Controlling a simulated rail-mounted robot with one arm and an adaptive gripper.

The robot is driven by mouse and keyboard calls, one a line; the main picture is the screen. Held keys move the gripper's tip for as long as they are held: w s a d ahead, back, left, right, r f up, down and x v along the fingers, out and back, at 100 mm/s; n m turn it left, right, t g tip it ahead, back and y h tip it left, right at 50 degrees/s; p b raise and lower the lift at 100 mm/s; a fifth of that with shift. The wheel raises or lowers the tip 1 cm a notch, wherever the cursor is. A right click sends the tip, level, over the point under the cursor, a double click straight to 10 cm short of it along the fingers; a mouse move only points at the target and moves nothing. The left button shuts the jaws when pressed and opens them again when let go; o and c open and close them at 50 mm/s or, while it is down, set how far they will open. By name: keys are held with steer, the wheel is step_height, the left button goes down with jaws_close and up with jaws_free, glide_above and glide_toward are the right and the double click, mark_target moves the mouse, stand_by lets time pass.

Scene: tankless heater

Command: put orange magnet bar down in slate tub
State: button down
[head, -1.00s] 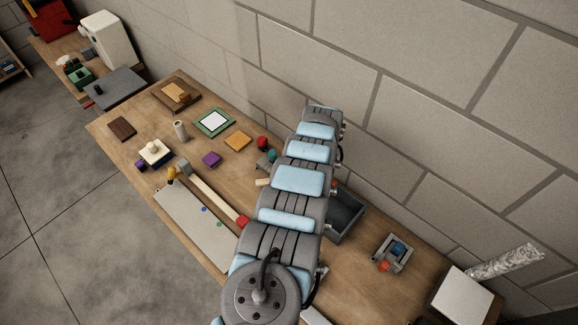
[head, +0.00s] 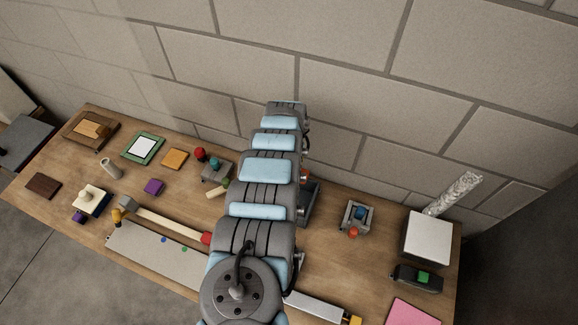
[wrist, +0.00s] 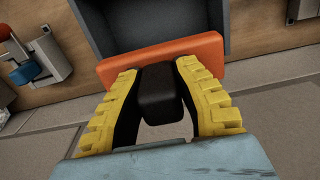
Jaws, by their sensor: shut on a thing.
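The orange magnet bar (wrist: 160,58) lies crosswise at the fingertips of my gripper (wrist: 158,80) in the wrist view. My yellow fingers are shut on it. The slate tub (wrist: 222,25) is right beyond the bar, with its dark inside facing the camera. The bar overlaps the tub's near edge in the picture; I cannot tell its height above the rim.
A grey fixture with blue and orange knobs (head: 358,217) stands right of the tub and shows at left in the wrist view (wrist: 38,58). A block wall (head: 350,80) runs close behind the bench. A white-topped box (head: 428,238) stands farther right. Bare wood separates them.

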steer(key=shift+f+b, duration=5.75)
steer(key=shift+f, duration=1.45)
steer(key=shift+f+b, duration=0.4)
steer(key=shift+f, duration=0.05)
steer(key=c, duration=0.8)
jaws_free()
steer(key=shift+r, duration=6)
